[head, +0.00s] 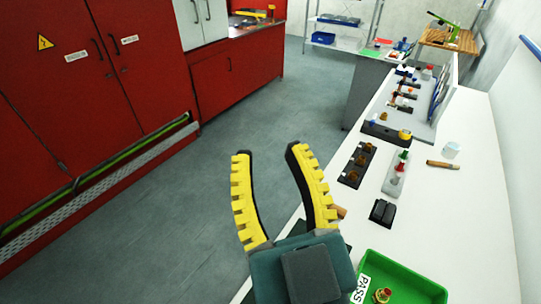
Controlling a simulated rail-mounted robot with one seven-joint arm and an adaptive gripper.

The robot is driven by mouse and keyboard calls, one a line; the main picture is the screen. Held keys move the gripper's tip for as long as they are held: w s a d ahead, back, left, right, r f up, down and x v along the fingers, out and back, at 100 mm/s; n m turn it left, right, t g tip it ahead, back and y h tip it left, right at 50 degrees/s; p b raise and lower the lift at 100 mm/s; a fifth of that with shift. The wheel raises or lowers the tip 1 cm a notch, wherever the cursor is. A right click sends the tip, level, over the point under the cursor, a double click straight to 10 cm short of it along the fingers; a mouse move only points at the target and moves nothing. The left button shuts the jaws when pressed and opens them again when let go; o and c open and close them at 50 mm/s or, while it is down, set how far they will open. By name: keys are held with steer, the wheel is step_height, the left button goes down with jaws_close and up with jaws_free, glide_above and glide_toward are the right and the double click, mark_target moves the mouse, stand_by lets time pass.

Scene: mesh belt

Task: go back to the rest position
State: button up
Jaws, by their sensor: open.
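My gripper (270,160) is at the lower middle of the head view, with its two black fingers and yellow ribbed pads spread apart. It is open and nothing shows between the fingers. It points away from me, above the grey floor and the left edge of the white bench (462,222). The rest position itself is not marked in view.
A green tray (425,288) with a PASS label and a brass part is at the lower right. A black block (382,212), a black holder (357,165), a grey holder (394,178) and a wooden-handled tool (443,165) lie on the bench. Red cabinets (75,100) stand left.

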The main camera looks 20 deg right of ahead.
step_height(320, 180, up, 23)
steer(key=p, duration=2.3)
steer(key=shift+r, duration=0.15)
